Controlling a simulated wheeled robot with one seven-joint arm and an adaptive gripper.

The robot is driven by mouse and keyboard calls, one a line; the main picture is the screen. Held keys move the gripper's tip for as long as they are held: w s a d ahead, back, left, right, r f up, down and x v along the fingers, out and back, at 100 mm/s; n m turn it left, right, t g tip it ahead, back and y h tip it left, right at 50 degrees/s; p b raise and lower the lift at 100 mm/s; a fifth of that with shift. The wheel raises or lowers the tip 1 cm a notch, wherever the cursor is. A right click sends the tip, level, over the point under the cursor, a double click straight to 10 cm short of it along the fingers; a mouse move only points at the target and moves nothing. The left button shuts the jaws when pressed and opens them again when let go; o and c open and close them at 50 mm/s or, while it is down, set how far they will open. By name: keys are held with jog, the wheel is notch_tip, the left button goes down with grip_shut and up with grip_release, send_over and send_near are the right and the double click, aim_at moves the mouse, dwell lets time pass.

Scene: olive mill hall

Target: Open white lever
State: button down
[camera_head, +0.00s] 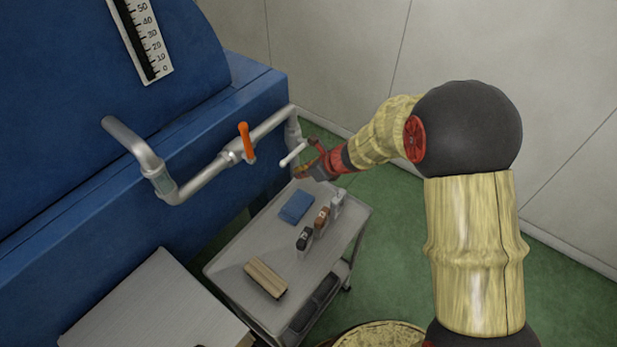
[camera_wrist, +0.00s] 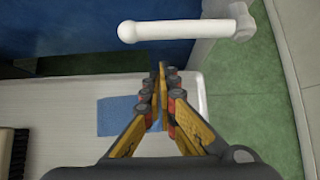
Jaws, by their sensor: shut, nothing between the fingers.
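The white lever (camera_head: 293,154) sticks out from the vertical pipe at the right end of the blue machine. In the wrist view the white lever (camera_wrist: 185,29) lies across the top, with its rounded free end at the left. My gripper (camera_head: 305,167) is right beside the lever in the head view. In the wrist view my gripper (camera_wrist: 159,68) has its fingertips together, with nothing seen between them, just below the lever in the picture. I cannot tell whether the fingertips touch the lever.
An orange lever (camera_head: 246,142) sits on the silver pipe (camera_head: 205,173) to the left. Below is a grey cart (camera_head: 231,267) with a blue cloth-like item (camera_head: 297,207), small bottles (camera_head: 304,240) and a wooden block (camera_head: 266,278). A blue tank (camera_head: 70,120) fills the left. Green floor is free beyond the cart.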

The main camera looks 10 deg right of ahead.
aim_at(295, 153)
jog(key=shift+w+a+r, duration=0.2)
jog(key=shift+a+r, duration=0.05)
jog(key=shift+r, duration=0.4)
jog(key=shift+w+a+r, duration=0.15)
jog(key=shift+a+r, duration=0.05)
jog(key=shift+r, duration=0.45)
jog(key=shift+r+p, duration=0.15)
jog(key=shift+p, duration=0.35)
jog(key=shift+r+y+p, duration=0.15)
jog(key=shift+y+p, duration=0.15)
jog(key=shift+p, duration=0.25)
